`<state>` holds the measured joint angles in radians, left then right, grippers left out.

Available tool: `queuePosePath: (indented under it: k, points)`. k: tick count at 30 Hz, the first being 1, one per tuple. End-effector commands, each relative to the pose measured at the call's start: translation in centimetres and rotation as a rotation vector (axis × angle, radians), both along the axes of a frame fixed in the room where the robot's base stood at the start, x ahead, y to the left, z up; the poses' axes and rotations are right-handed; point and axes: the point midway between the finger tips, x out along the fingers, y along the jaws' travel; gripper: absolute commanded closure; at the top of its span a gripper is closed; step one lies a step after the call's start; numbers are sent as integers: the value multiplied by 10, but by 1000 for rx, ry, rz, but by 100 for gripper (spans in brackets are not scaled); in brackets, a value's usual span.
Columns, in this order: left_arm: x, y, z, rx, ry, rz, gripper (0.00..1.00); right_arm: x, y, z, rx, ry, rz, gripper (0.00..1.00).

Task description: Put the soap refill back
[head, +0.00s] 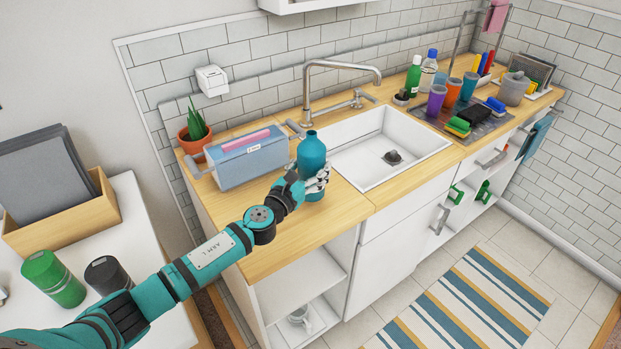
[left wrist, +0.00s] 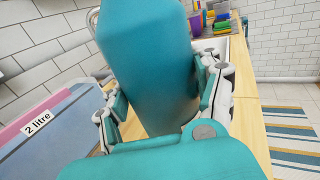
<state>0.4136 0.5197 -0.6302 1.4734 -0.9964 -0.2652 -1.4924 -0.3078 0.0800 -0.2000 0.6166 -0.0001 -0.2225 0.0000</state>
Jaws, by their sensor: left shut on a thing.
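A teal bottle with a short neck (head: 311,150), which I take for the soap refill, stands upright at the wooden counter, left of the sink. My left gripper (head: 317,181) is shut on its lower part. In the left wrist view the bottle (left wrist: 150,65) fills the space between the two fingers, and its top is cut off. I cannot tell whether its base touches the counter or is slightly above it. My right gripper is not in view.
A blue-grey box with a pink item on top (head: 247,160) stands just left of the bottle; its label reads "2 litre" in the left wrist view (left wrist: 45,128). A potted plant (head: 195,128) is behind it. The white sink (head: 372,170) and tall tap (head: 308,90) are to the right. The front counter (head: 290,228) is clear.

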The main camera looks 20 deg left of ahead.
Motion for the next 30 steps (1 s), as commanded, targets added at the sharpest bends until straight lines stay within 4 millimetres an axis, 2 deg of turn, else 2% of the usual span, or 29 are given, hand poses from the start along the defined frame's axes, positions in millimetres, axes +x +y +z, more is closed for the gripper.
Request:
queuePosePath:
  k: [1, 5, 18, 19, 24, 30]
  points:
    - [-1, -1, -14, -2, 6, 1, 69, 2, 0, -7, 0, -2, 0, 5]
    - [-1, 0, -31, -3, 4, 2, 69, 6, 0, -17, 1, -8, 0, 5]
    - [-1, 0, -37, 1, 3, 1, 69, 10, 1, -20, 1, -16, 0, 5]
    - [-1, 0, -36, 1, 3, 1, 32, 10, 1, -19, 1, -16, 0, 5]
    - [-1, 0, -35, 1, 3, 1, 9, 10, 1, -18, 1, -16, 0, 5]
    - [-1, 0, -35, 2, 3, 1, 9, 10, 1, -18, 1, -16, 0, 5]
